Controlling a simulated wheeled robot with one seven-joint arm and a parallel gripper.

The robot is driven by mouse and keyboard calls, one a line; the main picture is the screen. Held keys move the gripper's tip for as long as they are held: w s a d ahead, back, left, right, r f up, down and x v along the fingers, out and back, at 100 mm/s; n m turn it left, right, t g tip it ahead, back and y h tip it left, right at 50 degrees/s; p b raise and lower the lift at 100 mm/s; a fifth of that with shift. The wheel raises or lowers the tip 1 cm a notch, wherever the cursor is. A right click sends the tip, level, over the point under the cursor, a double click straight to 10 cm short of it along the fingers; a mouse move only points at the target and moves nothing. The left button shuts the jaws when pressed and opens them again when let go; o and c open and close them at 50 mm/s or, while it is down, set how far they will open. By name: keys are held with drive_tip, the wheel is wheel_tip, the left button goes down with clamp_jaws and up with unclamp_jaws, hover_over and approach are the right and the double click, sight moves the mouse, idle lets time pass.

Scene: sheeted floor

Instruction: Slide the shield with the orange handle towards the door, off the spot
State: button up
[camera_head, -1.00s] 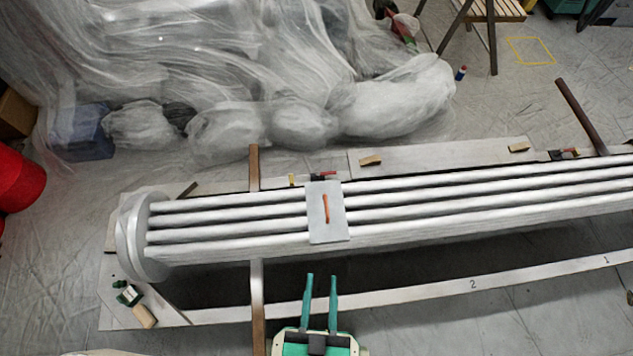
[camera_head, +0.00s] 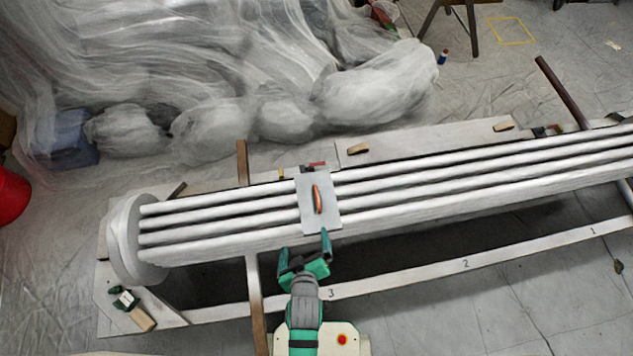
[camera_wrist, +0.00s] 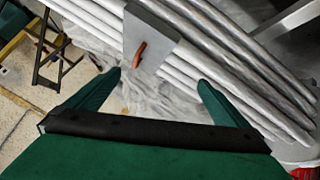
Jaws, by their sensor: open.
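The shield is a flat grey plate (camera_head: 328,222) with an orange handle (camera_head: 318,199). It lies across the white pipes (camera_head: 220,213), left of their middle. My gripper (camera_head: 304,246) is at the near side of the pipe bundle, just below the plate in the head view, open and empty. One finger appears close to the plate's near edge; I cannot tell whether it touches. In the wrist view the plate (camera_wrist: 148,22) and its handle (camera_wrist: 139,55) show beyond and between my open fingers (camera_wrist: 158,80). No door is recognisable, and the floor spot under the plate is not distinguishable.
A round white flange (camera_head: 128,240) closes the left pipe end. A brown post (camera_head: 255,290) crosses left of my arm. A numbered white rail (camera_head: 440,271) runs along the near side. Plastic-wrapped bundles (camera_head: 220,130) lie behind. Small clamps and wood blocks (camera_head: 358,148) sit along the back board.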

sight(317, 196)
drive_tip(key=w+f+n+g, duration=0.1)
drive_tip(key=w+n, duration=0.1)
drive_tip(key=w, duration=0.2)
drive_tip(key=w+f+n+g, duration=0.2)
drive_tip(key=w+n, duration=0.1)
drive_tip(key=w, duration=0.1)
drive_tip(key=w+a+f+n+g, duration=0.1)
drive_tip(key=w+f+n+g, duration=0.1)
drive_tip(key=w, duration=0.2)
drive_tip(key=shift+w+y, duration=0.2)
drive_tip(key=shift+y, duration=0.1)
drive_tip(key=w+d+r+n+g+h, duration=0.1)
drive_tip(key=w+d+r+n+g, duration=0.3)
drive_tip(key=w+r+n, duration=0.2)
drive_tip(key=shift+w+d+r+n+g, duration=0.4)
drive_tip(key=shift+w+r, duration=0.1)
drive_tip(key=shift+r, duration=0.1)
drive_tip(key=shift+f, duration=0.1)
wheel_tip(317, 196, down, 11)
drive_tip(key=shift+r, duration=0.15)
